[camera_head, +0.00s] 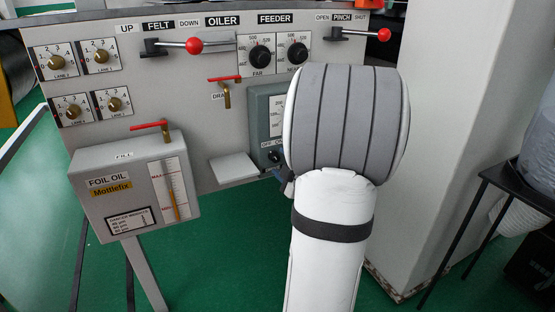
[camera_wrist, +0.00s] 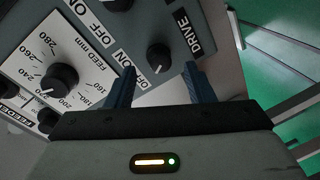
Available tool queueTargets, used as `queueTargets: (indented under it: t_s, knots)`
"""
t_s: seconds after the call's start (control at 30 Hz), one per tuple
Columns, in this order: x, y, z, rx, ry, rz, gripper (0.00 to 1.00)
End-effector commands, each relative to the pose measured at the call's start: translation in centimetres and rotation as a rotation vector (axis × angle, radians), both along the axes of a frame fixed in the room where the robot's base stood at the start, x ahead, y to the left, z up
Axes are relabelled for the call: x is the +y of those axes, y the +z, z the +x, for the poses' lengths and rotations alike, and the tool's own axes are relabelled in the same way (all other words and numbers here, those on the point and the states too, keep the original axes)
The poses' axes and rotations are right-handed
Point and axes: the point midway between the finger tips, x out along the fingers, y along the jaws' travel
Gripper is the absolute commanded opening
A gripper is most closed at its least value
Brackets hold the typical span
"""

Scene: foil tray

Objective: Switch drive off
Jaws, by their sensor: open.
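The drive switch is a small black round knob (camera_wrist: 158,55) on a grey-green panel, beside a DRIVE label (camera_wrist: 182,30) and ON and OFF labels (camera_wrist: 126,66). A small light mark shows at the knob's lower edge in the wrist view; I cannot tell for sure which label it points to. In the head view the knob (camera_head: 274,156) sits low on the grey-green box (camera_head: 262,104), partly hidden by my arm. My gripper (camera_wrist: 159,72) is open, its two blue fingers apart on either side of the knob's near side, with nothing held. I cannot tell whether they touch the panel.
A larger feed dial (camera_wrist: 59,78) is close to my left finger in the wrist view. A red-handled drain valve (camera_head: 226,90), a small shelf (camera_head: 234,167) and a foil oil tank (camera_head: 135,185) are left of the box. A pale pillar (camera_head: 450,130) stands right of my arm.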

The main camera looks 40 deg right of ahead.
Motion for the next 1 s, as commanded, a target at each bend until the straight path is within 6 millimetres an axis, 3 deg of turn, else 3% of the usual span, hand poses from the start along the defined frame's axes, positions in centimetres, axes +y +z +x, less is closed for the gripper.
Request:
queueTargets:
  t_s: [0.1, 0.33, 1.0]
  knots:
    - [0.3, 0.6, -2.2, 0.000, -0.005, 0.000, 0.48]
    - [0.8, 0.8, -4.8, -0.001, 0.000, -0.002, 0.48]
    - [1.0, 1.2, -4.9, 0.005, -0.003, 0.001, 0.48]
